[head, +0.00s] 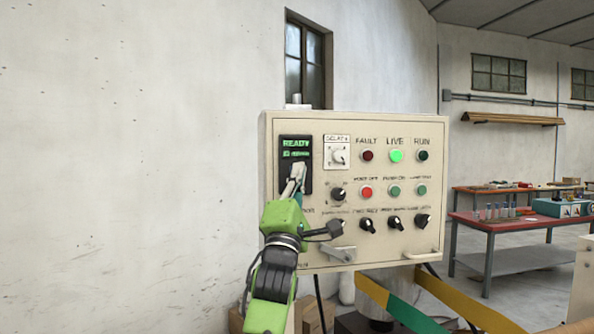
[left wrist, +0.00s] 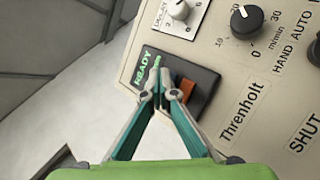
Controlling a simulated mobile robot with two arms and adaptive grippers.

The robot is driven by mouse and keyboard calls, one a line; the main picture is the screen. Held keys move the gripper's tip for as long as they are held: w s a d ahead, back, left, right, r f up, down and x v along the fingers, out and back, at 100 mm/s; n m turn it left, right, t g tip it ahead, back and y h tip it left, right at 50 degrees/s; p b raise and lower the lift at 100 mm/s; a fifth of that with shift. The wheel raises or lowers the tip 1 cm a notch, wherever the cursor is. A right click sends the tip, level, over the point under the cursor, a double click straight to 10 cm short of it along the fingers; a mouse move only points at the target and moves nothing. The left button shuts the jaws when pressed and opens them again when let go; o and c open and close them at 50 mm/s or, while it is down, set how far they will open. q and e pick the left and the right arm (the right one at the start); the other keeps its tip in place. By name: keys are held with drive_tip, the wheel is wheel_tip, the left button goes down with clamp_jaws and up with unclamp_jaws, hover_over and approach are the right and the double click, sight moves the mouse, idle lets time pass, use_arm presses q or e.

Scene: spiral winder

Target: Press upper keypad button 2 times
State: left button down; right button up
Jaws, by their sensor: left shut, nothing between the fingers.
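The black keypad panel (head: 306,146) is on the left of the cream control box, with a green READY display on its upper part. The panel also shows in the left wrist view (left wrist: 207,80), with an orange button (left wrist: 187,90) right of my fingers. My left gripper (head: 298,168) is in front of the panel, pointing at it below the display. In the left wrist view its fingers (left wrist: 161,72) are closed together with nothing between them. The fingertips cover part of the panel, so the upper button is not clearly seen and contact cannot be told. My right gripper is not in view.
The control box (head: 434,190) also carries a DELAY knob (head: 338,156), several lamps, buttons and black selector knobs right of the keypad. A handle (head: 339,254) sticks out low on its front. A red table (head: 520,224) stands farther back at right.

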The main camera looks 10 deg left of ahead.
use_arm(q)
drive_tip(key=shift+w+a, duration=0.1)
drive_tip(key=shift+w, duration=0.05)
idle(0.6)
drive_tip(key=shift+s+d, duration=0.3)
drive_tip(key=shift+s, duration=0.45)
drive_tip(key=shift+s, duration=0.1)
drive_tip(key=shift+s+d+b, duration=0.15)
drive_tip(key=shift+s+d, duration=0.15)
drive_tip(key=shift+s, duration=0.45)
drive_tip(key=shift+s+d+b, duration=0.1)
drive_tip(key=shift+s+d, duration=0.25)
drive_tip(key=shift+s, duration=0.35)
drive_tip(key=shift+s+d+b, duration=0.15)
drive_tip(key=shift+s+d, duration=0.15)
drive_tip(key=shift+s, duration=0.45)
